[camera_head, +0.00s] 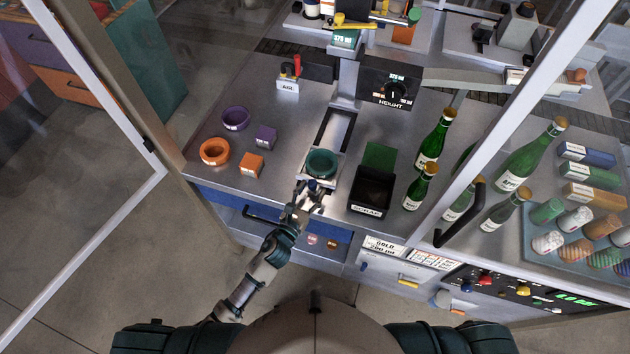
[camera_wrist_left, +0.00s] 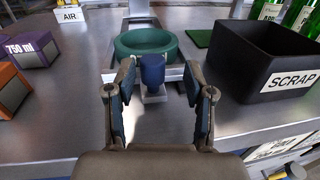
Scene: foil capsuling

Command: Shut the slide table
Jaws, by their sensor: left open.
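The slide table (camera_head: 337,176) is a pale metal plate at the front end of a dark track (camera_head: 334,132) in the bench top. A green ring-shaped nest (camera_head: 321,163) sits on it, also seen in the left wrist view (camera_wrist_left: 146,42). A blue knob (camera_wrist_left: 152,70) stands at the table's front side, on a small metal bracket. My left gripper (camera_head: 308,194) is open just in front of the slide table. In the left wrist view its fingers (camera_wrist_left: 159,78) stand to either side of the knob, with gaps visible. My right gripper is not in view.
A black SCRAP bin (camera_head: 371,192) stands close right of the slide table. Orange and purple rings and blocks (camera_head: 252,165) lie to the left. Green bottles (camera_head: 435,140) stand to the right. A HEIGHT dial box (camera_head: 390,87) is behind. White frame posts flank the bench.

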